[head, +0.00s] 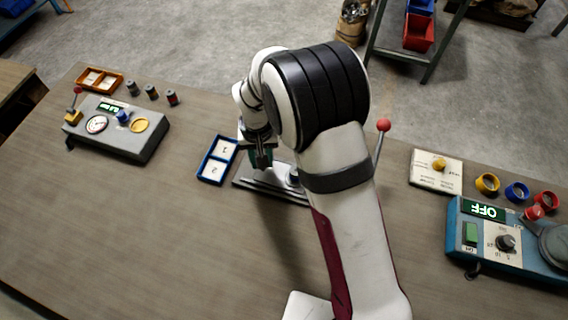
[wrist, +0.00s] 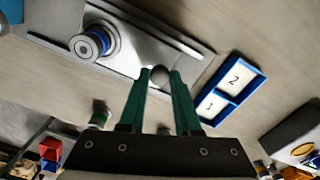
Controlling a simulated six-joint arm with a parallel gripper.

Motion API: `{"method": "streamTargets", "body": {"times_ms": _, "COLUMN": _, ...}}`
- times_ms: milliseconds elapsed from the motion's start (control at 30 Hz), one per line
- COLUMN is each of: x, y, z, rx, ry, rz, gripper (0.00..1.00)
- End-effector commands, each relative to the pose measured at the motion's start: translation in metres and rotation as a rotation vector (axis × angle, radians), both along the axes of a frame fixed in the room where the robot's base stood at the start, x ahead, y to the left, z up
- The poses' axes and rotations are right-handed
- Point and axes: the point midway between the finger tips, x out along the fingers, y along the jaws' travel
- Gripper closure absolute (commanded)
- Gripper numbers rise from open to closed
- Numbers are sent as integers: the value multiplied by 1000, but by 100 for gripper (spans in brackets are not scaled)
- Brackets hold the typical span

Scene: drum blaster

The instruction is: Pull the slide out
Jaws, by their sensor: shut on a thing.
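The slide unit (head: 262,190) is a grey metal plate with dark rails on the table, left of my forearm and partly hidden by my arm. In the wrist view the slide's grey plate (wrist: 128,57) carries a round metal post with a blue ring (wrist: 92,42). A small dark round knob (wrist: 161,74) sits at the plate's end. My gripper (head: 262,163) is over the left part of the unit. In the wrist view the green fingers of my gripper (wrist: 160,76) are shut on the knob, one on each side.
A blue tray (head: 202,172) with two numbered white cells lies just left of the slide. A grey gauge box (head: 150,148) stands further left. A red-tipped lever (head: 383,126) rises right of my arm. A blue OFF-display machine (head: 458,238) is at the right. The front-left table is clear.

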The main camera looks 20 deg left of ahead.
Motion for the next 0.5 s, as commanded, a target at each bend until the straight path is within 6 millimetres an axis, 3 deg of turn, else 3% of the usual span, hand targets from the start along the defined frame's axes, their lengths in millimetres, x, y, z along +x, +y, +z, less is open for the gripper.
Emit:
{"method": "streamTargets", "body": {"times_ms": 100, "x": 1, "y": 26, "z": 0, "rx": 2, "ry": -6, "rz": 4, "gripper": 100}}
{"method": "streamTargets", "body": {"times_ms": 200, "x": 1, "y": 40, "z": 0, "rx": 3, "ry": -5, "rz": 3, "gripper": 100}}
{"method": "streamTargets", "body": {"times_ms": 500, "x": 1, "y": 48, "z": 1, "rx": 7, "ry": -6, "rz": 2, "gripper": 100}}
